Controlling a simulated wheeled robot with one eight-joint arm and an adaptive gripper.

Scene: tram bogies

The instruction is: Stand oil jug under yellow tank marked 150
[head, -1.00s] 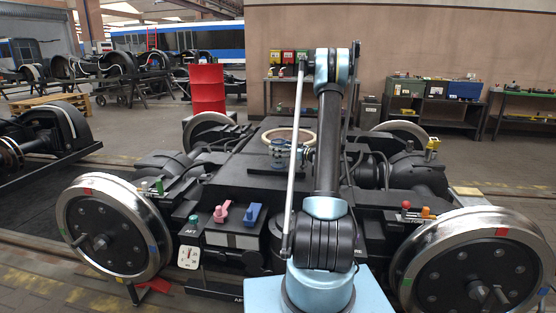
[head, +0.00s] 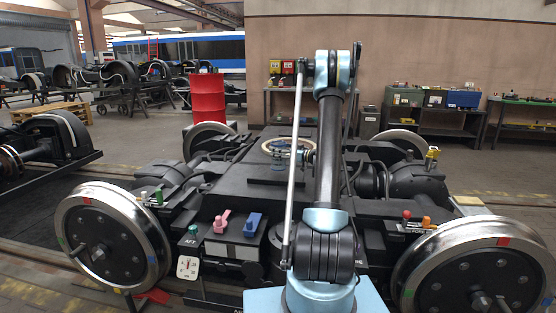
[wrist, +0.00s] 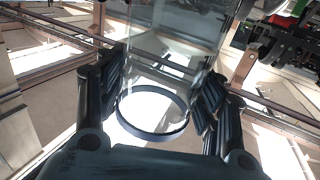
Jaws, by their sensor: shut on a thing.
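My gripper (wrist: 155,100) is shut on a clear, see-through cylindrical vessel with a dark ring at one end, which looks like the oil jug (wrist: 172,45). The dark fingers lie on both sides of it. Small yellow and red boxes, perhaps tanks (head: 275,67), stand on the back bench left of my arm. Their markings are too small to read, so I cannot tell which is marked 150.
A black bogie (head: 232,190) with large steel wheels fills the foreground. It carries pink and blue levers (head: 252,222) and a yellow fitting (head: 432,153). A red drum (head: 208,97) stands behind it. Benches with boxes (head: 404,97) line the back wall. Open floor lies between.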

